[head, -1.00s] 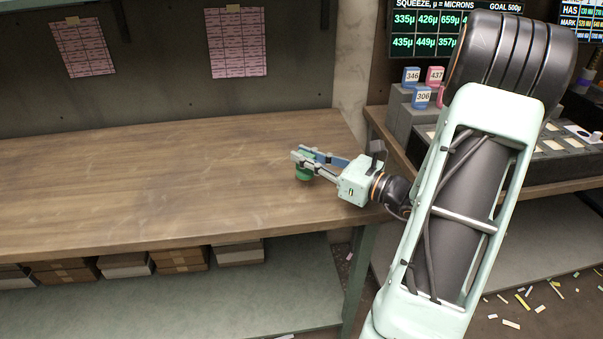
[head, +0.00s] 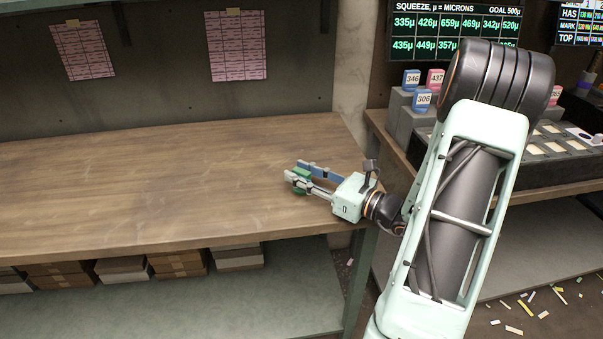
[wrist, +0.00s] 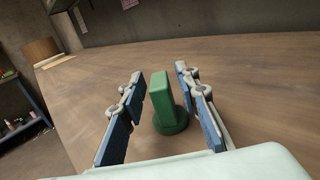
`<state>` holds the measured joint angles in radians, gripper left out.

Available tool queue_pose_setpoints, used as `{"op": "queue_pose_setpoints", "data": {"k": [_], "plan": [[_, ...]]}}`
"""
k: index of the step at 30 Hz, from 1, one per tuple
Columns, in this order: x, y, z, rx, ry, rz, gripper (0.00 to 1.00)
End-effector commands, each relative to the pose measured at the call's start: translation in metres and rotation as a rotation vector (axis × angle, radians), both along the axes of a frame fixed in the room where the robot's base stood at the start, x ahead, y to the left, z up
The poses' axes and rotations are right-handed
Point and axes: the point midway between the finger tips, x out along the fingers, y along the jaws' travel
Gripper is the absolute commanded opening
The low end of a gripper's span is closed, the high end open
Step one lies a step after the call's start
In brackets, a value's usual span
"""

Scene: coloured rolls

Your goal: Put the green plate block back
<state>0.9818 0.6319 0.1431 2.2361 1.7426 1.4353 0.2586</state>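The green plate block (head: 302,174) stands upright near the right end of the wooden workbench. In the wrist view the green plate block (wrist: 161,95) is a flat upright slab on a round green base. My gripper (head: 296,172) is low over the bench, its two fingers on either side of the block. In the wrist view my gripper (wrist: 160,78) is open, with a gap showing between each blue finger pad and the block. In the head view the fingers partly hide the block.
The wooden workbench (head: 130,180) is clear to the left of my gripper. At the right, a grey stepped stand (head: 400,112) holds blue and pink numbered blocks beside a dark tray with pale slots (head: 540,150). Cardboard boxes (head: 180,262) sit under the bench.

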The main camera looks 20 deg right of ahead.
Motion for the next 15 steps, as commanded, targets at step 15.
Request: {"op": "queue_pose_setpoints", "data": {"k": [15], "plan": [[-0.023,-0.014,0.004,0.0,0.001,-0.004,0.31]]}}
